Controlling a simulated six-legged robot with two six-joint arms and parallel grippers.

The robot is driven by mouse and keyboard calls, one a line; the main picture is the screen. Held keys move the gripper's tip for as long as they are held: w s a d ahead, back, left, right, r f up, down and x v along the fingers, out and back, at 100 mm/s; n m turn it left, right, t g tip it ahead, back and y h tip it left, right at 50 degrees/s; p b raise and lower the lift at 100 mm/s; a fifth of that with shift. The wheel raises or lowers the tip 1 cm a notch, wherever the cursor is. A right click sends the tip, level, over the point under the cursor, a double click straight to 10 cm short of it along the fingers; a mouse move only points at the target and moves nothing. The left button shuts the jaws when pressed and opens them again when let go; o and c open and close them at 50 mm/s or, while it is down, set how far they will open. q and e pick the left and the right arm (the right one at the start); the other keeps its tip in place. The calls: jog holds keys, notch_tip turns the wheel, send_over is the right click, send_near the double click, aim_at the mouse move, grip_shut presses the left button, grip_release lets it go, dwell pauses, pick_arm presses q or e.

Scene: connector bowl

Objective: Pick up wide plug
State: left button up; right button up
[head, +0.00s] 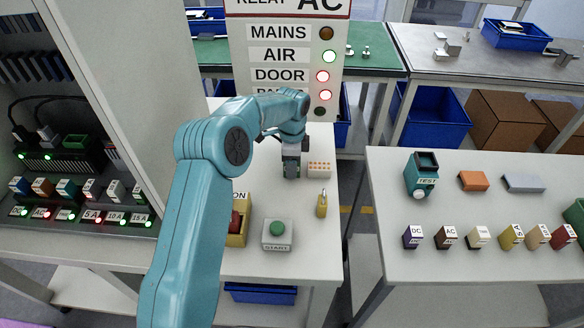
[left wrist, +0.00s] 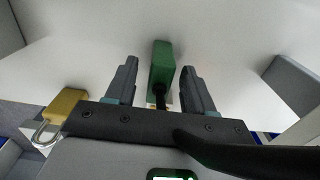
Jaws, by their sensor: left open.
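In the left wrist view a green block (left wrist: 162,62), which looks like the wide plug, lies on the pale table top between my fingers. A short black part runs from its near end toward the palm, and clear gaps show on both sides of it. My left gripper (head: 291,172) is open; its fingers also show in the left wrist view (left wrist: 159,88). In the head view the gripper points down at the white table and hides the green block. I cannot tell whether the fingertips reach down to its height. My right gripper is not in view.
A yellow padlock (head: 321,205) stands near the gripper, as does a pale block with orange dots (head: 319,169). A green START button box (head: 277,234) and a yellow box with a red switch (head: 238,226) stand nearer. A relay cabinet (head: 110,90) stands at left.

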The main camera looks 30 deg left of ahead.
pick_arm(q)
jog(key=shift+s, duration=0.15)
jog(key=shift+f, duration=0.15)
jog(key=c, duration=0.6)
grip_shut()
jog(key=shift+r, duration=0.2)
